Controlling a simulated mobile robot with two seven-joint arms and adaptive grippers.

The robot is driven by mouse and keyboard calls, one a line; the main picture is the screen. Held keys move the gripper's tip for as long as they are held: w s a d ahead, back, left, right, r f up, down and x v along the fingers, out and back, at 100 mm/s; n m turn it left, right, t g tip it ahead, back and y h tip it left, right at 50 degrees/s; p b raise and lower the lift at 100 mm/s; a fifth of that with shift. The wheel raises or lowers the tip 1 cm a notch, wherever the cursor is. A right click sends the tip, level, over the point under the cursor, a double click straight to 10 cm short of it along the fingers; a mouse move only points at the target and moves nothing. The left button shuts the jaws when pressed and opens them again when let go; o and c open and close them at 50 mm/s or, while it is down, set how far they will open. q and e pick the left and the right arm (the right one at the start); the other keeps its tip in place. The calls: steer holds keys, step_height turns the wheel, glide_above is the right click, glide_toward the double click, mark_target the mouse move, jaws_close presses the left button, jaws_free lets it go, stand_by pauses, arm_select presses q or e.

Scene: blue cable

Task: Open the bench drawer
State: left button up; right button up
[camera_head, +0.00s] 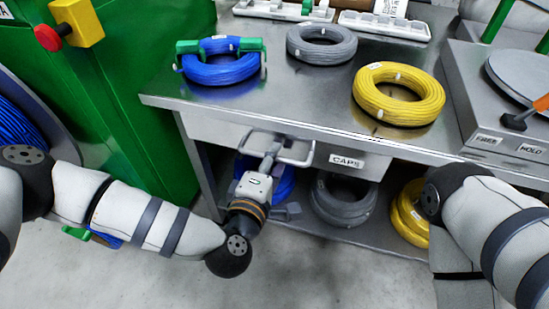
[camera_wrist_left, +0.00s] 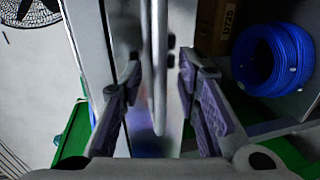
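The bench drawer (camera_head: 371,166) sits under the steel bench top, its front labelled CAPS and looking about flush with the bench. Its pale bar handle (camera_head: 294,161) sticks out left of the label. My left gripper (camera_head: 270,156) is at the handle, its tips partly hidden against it. In the left wrist view the left gripper (camera_wrist_left: 160,105) has its two purple-padded fingers apart, with the handle bar (camera_wrist_left: 159,65) running between them. A gap shows on both sides of the bar. My right arm shows at the right; its gripper is out of the picture.
Blue (camera_head: 220,68), grey (camera_head: 321,44) and yellow (camera_head: 398,94) cable coils lie on the bench top (camera_head: 300,95). More coils, including a grey one (camera_head: 342,203), sit on the lower shelf. A green cabinet (camera_head: 130,90) stands close on the left. The floor in front is clear.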

arm_select(q)
steer(key=shift+w+d+f, duration=0.1)
steer(key=shift+w+d, duration=0.1)
steer(key=shift+w, duration=0.35)
jaws_close()
steer(key=shift+s, duration=0.1)
arm_select(e)
steer(key=shift+s, duration=0.1)
